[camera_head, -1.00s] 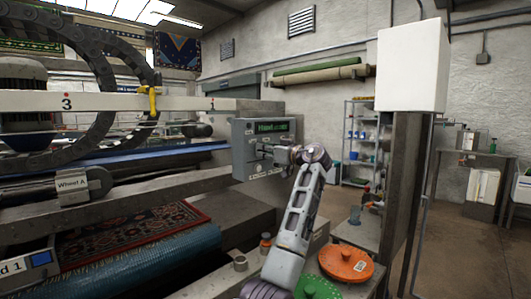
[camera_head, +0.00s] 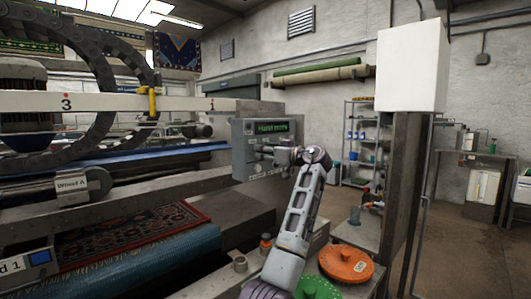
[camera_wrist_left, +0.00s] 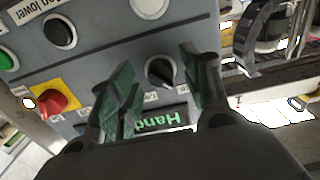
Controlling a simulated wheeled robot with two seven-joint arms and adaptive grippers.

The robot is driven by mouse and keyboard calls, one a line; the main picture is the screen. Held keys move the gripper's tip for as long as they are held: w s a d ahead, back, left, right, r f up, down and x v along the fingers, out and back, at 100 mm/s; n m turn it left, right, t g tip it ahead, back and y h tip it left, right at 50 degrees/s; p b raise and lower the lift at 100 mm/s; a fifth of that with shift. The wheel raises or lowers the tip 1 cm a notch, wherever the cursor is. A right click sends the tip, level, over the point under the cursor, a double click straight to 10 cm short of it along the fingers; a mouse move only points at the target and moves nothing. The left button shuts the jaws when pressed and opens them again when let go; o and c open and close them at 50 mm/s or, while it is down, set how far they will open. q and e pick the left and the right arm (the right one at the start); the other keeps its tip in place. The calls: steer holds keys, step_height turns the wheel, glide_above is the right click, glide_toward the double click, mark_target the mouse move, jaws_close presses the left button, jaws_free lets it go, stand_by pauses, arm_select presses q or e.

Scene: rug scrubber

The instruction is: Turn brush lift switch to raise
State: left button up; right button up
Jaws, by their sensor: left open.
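A grey control box (camera_head: 238,167) with a green lit display (camera_head: 271,127) stands at the end of the scrubber machine. My left gripper (camera_head: 266,151) is in front of the box face. In the left wrist view the box looks rotated. There a black rotary switch (camera_wrist_left: 160,71) sits between the open fingers of my left gripper (camera_wrist_left: 162,88). I cannot tell whether a finger touches it, and its label is too small to read. Another black knob (camera_wrist_left: 60,33) sits beside a label ending in "on lower", and a red knob (camera_wrist_left: 51,102) sits on a yellow plate. My right gripper is not in view.
A patterned rug (camera_head: 130,234) and a blue roller (camera_head: 150,260) lie in the machine at left. A post with a white box (camera_head: 412,66) stands at right.

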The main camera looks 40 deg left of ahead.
arm_select(q)
steer(key=s+d, duration=0.1)
steer(key=d, duration=1)
steer(key=shift+d, duration=0.4)
stand_by(0.3)
